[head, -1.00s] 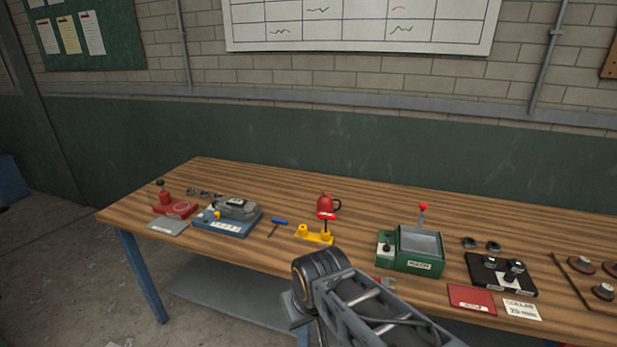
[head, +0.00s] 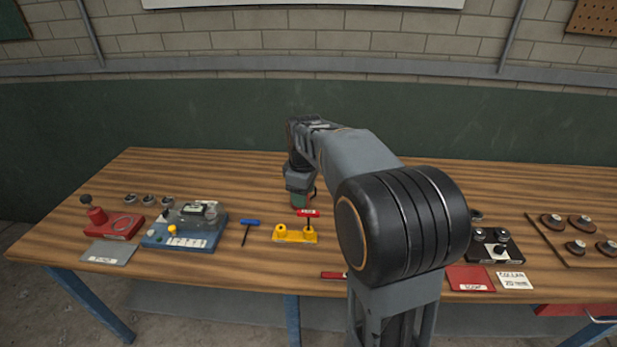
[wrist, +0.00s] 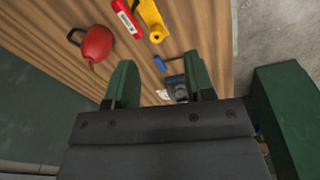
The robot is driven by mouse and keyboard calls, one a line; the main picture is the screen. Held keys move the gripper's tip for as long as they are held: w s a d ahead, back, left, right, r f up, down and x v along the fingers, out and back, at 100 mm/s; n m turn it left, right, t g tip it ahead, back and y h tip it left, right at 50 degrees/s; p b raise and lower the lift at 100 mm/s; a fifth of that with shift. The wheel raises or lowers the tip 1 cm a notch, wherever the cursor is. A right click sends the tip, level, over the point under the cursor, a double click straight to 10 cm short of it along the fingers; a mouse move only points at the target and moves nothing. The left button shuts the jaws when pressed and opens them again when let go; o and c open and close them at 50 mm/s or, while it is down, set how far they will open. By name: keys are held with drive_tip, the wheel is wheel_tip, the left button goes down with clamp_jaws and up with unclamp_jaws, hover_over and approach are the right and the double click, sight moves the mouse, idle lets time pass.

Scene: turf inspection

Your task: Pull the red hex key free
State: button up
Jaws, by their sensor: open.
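The red hex key (head: 308,213) stands upright in the yellow holder (head: 288,234), with its red handle on top and dark shaft below. In the wrist view the red handle (wrist: 127,18) is at the top edge, beside the yellow holder (wrist: 150,14). My gripper (head: 301,197) is behind and above the key in the head view, its fingers partly hidden. In the wrist view my gripper (wrist: 161,82) has its two green fingers wide apart with nothing between them. The key lies beyond the fingers, apart from them.
A red round object with a handle (wrist: 97,44) is close to my gripper; my arm mostly hides it in the head view. A blue hex key (head: 248,223) lies left of the holder. A blue device (head: 160,238) is farther left. My arm covers the bench's middle right.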

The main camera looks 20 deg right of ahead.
sight(308, 211)
drive_tip(key=w+d+f+n+g, duration=0.1)
drive_tip(key=w+d+f+n, duration=0.15)
drive_tip(key=w+d, duration=0.2)
drive_tip(key=shift+n, duration=0.25)
drive_tip(key=f, duration=0.4)
drive_tip(key=f+p, duration=0.1)
drive_tip(key=f, duration=0.7)
drive_tip(key=shift+w+a+f+p, duration=0.25)
drive_tip(key=shift+a+f+p, duration=0.1)
drive_tip(key=shift+f+p, duration=0.05)
clamp_jaws()
